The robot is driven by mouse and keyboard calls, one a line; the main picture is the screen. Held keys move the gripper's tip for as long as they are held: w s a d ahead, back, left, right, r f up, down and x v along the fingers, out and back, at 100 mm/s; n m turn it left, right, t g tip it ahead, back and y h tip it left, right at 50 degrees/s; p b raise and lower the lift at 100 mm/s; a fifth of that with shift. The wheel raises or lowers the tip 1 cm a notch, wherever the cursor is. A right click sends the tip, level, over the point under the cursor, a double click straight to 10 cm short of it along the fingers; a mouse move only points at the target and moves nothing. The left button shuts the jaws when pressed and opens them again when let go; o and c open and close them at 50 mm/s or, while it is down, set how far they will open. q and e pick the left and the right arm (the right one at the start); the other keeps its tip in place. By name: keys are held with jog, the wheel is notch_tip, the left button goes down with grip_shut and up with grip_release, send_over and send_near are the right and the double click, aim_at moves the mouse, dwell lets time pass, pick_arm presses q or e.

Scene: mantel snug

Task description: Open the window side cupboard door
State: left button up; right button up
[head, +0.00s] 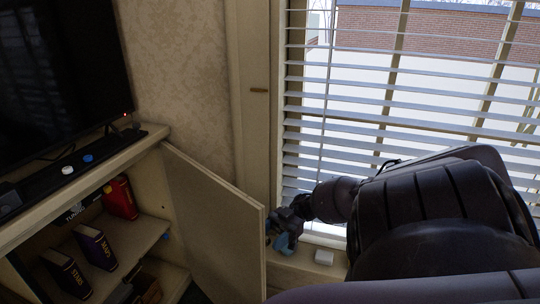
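The cupboard door (216,222) is a pale panel hinged at the right end of the cupboard (140,152). It stands swung out, and the shelves behind it show. My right gripper (272,238) is at the door's free edge, at the right of the panel. My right arm comes in from the right in front of the window. The fingers are small and dark here, partly hidden by the door edge, so I cannot tell whether they are closed on it. My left gripper is not in view.
A television (60,75) stands on top. The window with blinds (400,105) is at the right.

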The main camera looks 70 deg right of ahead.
jog(key=shift+r, duration=0.1)
pick_arm(q)
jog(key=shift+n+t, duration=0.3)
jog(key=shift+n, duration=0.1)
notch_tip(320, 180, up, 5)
jog(key=p, duration=0.6)
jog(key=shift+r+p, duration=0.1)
jog(key=shift+p, duration=0.3)
pick_arm(e)
notch_tip(320, 180, up, 20)
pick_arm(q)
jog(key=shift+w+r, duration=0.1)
